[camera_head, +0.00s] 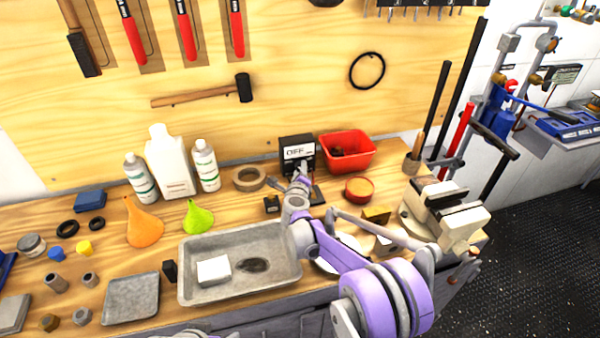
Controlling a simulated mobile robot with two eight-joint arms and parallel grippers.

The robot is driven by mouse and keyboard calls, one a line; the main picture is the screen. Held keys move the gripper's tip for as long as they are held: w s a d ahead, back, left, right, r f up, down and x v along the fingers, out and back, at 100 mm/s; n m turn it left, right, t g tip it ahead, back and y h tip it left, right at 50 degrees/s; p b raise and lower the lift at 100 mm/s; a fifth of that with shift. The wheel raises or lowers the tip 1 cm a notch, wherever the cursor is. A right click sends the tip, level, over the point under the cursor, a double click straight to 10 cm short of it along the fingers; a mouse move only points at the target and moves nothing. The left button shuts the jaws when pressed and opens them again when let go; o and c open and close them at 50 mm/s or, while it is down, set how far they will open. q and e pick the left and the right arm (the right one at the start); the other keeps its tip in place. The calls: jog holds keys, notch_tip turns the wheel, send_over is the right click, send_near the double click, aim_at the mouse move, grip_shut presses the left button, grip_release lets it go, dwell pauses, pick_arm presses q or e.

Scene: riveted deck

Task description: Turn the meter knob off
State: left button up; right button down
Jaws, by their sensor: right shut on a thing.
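The meter (296,151) is a small black box with a white display, standing at the back of the workbench against the wooden panel. Its display reads OFF. My right gripper (303,172) reaches up to the lower front of the meter and is shut on its knob. The jaws hide the knob, so its angle cannot be seen. My left gripper is not in view; only a small piece of my body shows at the bottom edge.
A red bin (347,150) stands right of the meter, with a tape roll (249,179) to its left. A metal tray (240,286) lies in front, beside my right arm. A vise (445,215) stands at the right end of the bench (110,235).

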dwell(0.3)
jog(key=shift+c, duration=2.2)
grip_release()
jog(key=shift+s, duration=0.1)
jog(key=b+v, duration=0.1)
jog(key=v, duration=0.9)
jog(key=shift+s+a, duration=0.1)
jog(key=shift+s, duration=0.25)
jog(key=shift+r, duration=0.15)
